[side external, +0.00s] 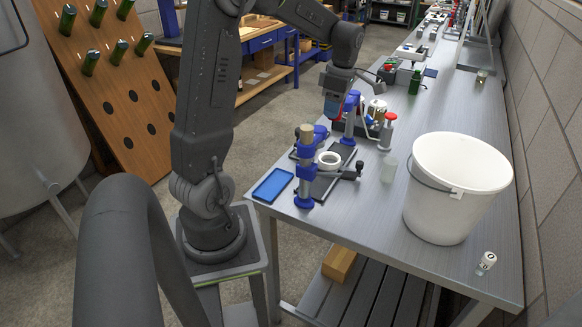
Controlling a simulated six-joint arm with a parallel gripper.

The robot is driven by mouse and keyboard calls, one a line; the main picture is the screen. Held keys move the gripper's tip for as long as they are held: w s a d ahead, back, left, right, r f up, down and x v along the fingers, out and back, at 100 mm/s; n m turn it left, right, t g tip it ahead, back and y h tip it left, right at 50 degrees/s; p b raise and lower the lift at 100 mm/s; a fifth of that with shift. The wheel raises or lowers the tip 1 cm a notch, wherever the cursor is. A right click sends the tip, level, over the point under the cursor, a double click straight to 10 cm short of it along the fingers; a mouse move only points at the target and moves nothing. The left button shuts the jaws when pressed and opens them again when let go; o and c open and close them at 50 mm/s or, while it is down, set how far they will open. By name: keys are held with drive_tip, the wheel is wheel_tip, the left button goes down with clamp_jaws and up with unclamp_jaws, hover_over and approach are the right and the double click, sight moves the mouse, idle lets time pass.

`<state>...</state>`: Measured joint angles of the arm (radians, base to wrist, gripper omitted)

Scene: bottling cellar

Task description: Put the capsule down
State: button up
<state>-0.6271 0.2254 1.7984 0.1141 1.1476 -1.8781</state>
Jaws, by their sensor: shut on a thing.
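My gripper (335,107) points down over the far end of the blue clamp fixture, left of the bench's middle. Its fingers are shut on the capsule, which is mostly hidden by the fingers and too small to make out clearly. A bit of red and blue shows at the fingertips. The gripper appears above the bench top, but its exact height and whether the capsule touches anything cannot be told from this view.
The grey bench (440,105) holds a blue clamp fixture (305,170) with a white ring (329,160), a blue tray (272,185), a translucent cup (389,170), a red-topped device (387,130), a green bottle (415,82) and a large white bucket (450,205). A small white container (487,261) stands near the front right corner.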

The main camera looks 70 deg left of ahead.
drive_tip(key=s+a+n+h, duration=0.1)
drive_tip(key=s+a+n, duration=0.8)
drive_tip(key=n, duration=0.2)
hover_over(289, 167)
drive_tip(key=shift+m, duration=0.3)
drive_tip(key=f, duration=1.6)
drive_tip(key=shift+w, duration=0.2)
drive_tip(key=shift+f, duration=2.4)
drive_tip(key=o, duration=0.6)
drive_tip(key=shift+f, duration=0.1)
drive_tip(key=r, duration=0.4)
drive_tip(key=w+r, duration=0.1)
drive_tip(key=r, duration=0.7)
drive_tip(key=shift+w+a+r, duration=0.1)
drive_tip(key=shift+w+a, duration=0.05)
drive_tip(key=shift+w, duration=0.05)
